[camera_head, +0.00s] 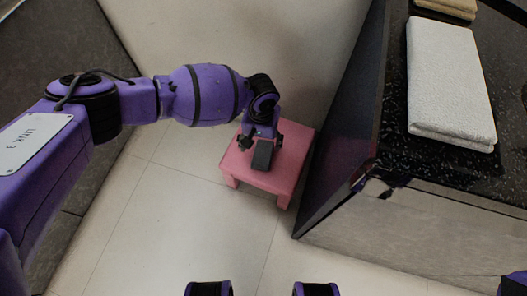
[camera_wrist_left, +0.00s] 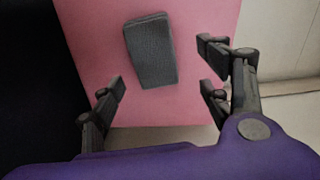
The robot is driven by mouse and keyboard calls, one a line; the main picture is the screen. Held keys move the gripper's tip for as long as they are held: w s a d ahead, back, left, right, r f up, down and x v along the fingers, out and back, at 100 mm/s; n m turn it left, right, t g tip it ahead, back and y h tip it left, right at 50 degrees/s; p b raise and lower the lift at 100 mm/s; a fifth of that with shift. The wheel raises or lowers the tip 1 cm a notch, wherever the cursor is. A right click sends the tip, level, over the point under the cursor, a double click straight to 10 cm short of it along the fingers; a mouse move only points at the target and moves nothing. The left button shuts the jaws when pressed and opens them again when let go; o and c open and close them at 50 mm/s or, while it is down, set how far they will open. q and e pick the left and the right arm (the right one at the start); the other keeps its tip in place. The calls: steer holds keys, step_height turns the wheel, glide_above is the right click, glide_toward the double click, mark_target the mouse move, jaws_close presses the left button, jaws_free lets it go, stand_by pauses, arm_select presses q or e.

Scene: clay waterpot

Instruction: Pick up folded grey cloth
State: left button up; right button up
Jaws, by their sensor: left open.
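The folded grey cloth (camera_head: 263,155) lies on top of a small pink stool (camera_head: 290,160) on the floor. In the left wrist view the cloth (camera_wrist_left: 152,52) is a dark grey flat rectangle, slightly tilted, on the pink top (camera_wrist_left: 85,25). My left gripper (camera_head: 261,141) is above the stool, at the cloth's far end in the head view. Its fingers (camera_wrist_left: 160,88) are spread apart in the left wrist view, with the cloth beyond them and nothing between them. I cannot tell the exact height gap. My right gripper is not in view.
A dark counter (camera_head: 398,150) with a tall side panel stands close to the right of the stool. A folded white towel (camera_head: 450,80) and a beige towel (camera_head: 450,8) lie on it. The tiled floor (camera_head: 165,215) left and in front of the stool is clear.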

mark_target(263, 151)
arm_select(q)
steer(key=f, duration=0.1)
steer(key=f+b, duration=0.1)
steer(key=f, duration=0.1)
steer(key=f+b, duration=0.1)
steer(key=shift+s+d+f, duration=0.15)
steer(key=shift+s+d, duration=0.1)
steer(key=shift+s, duration=0.15)
steer(key=shift+f+b, duration=0.35)
steer(key=shift+b, duration=0.05)
steer(key=shift+w+f, duration=0.1)
steer(key=c, duration=1.2)
steer(key=shift+c, duration=0.2)
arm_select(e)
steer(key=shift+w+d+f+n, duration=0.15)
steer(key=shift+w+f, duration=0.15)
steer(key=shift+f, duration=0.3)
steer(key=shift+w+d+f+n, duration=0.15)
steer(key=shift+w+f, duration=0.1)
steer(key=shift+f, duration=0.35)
